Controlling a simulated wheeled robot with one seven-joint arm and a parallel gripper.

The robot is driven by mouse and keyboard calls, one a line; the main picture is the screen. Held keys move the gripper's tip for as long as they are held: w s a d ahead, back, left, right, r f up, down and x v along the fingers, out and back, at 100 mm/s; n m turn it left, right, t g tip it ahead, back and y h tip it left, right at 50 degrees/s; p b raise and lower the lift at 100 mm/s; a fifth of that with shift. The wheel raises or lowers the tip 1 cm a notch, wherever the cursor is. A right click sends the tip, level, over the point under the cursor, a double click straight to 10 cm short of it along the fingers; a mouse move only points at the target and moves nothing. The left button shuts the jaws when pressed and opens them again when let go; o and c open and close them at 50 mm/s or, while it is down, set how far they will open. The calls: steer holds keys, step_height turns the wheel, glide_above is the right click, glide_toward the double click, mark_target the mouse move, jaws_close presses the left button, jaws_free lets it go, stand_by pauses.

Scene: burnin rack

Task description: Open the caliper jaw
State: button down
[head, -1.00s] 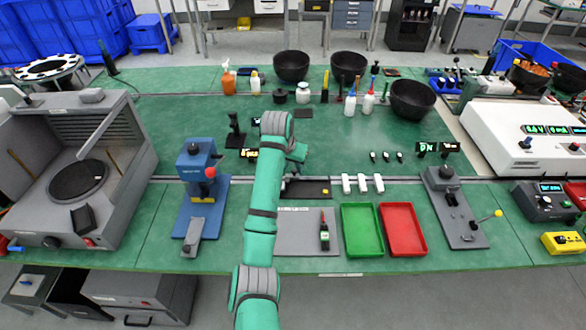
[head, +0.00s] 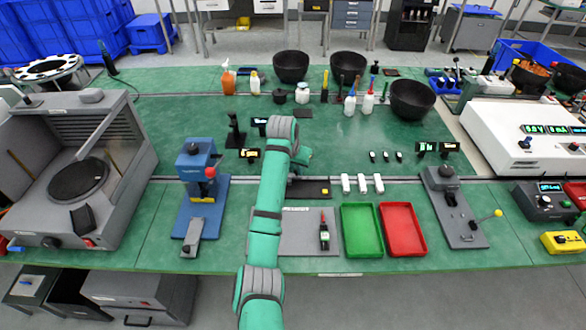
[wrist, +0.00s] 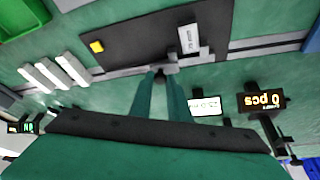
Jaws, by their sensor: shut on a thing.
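The caliper lies along a dark plate (wrist: 130,35) in the wrist view, with a grey beam (wrist: 125,72) and a small white readout (wrist: 188,38) on the plate. My gripper (wrist: 160,76) reaches the beam at the plate's edge. Its fingers are closed together on a small dark piece there, which looks like the caliper jaw; the fingertips hide most of it. In the head view the dark plate (head: 313,192) shows just right of my arm, and my arm hides the fingers and most of the caliper.
Several white blocks (head: 362,184) lie right of the plate. A green tray (head: 362,252) and a red tray (head: 403,250) are in front of them. A counter display (wrist: 263,101) stands close to my gripper. A blue press (head: 197,165) stands left of my arm.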

steer(key=shift+d, duration=0.15)
steer(key=c, duration=1.7)
jaws_free()
steer(key=shift+o, duration=0.2)
steer(key=shift+r, duration=0.1)
steer(key=v, duration=1)
steer(key=shift+s+r, duration=0.2)
steer(key=shift+r, duration=0.1)
steer(key=shift+d, duration=0.1)
